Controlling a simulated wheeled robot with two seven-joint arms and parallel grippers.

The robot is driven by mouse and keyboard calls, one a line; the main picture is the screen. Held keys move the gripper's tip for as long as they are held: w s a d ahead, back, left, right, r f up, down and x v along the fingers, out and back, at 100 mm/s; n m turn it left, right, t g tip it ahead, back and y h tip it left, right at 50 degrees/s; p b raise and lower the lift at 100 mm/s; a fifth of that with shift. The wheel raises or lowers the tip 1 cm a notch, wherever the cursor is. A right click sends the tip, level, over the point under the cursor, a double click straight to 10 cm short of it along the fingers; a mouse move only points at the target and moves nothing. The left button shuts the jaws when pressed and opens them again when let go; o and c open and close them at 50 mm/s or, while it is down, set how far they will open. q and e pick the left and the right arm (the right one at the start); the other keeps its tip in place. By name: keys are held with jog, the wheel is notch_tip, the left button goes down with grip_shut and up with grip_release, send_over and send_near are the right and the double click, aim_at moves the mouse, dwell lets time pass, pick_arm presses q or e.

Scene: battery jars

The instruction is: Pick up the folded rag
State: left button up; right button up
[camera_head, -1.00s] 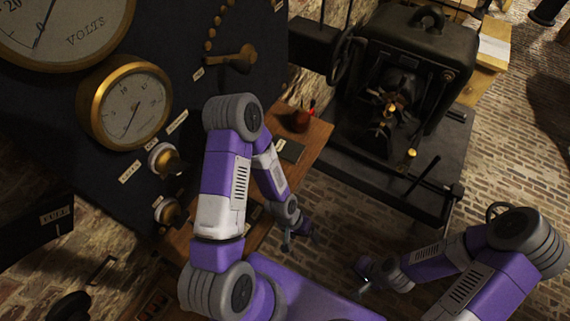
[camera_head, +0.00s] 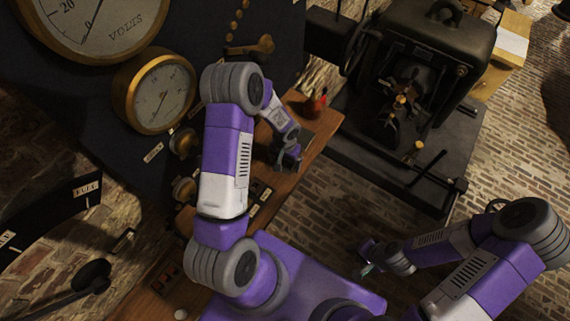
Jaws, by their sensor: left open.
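My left gripper (camera_head: 291,163) is open, low over the wooden bench (camera_head: 318,146) at the right side of the panel. A dark flat patch (camera_head: 303,137) lies on the bench just behind it, partly covered by the arm. I cannot tell whether this patch is the folded rag, and no other rag is clear to see. I cannot tell whether the fingers touch anything. My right gripper (camera_head: 367,268) hangs over the brick floor, well away from the bench; its fingers are too small to read.
A dark panel with brass gauges (camera_head: 160,92) rises on the left. A black machine (camera_head: 410,85) stands to the right. Open brick floor (camera_head: 330,205) lies in front.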

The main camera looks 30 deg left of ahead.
aim_at(285, 163)
pick_arm(q)
notch_tip(285, 163, down, 2)
jog(key=c, duration=1)
jog(key=shift+c, duration=0.2)
notch_tip(285, 163, up, 10)
jog(key=shift+r, duration=0.1)
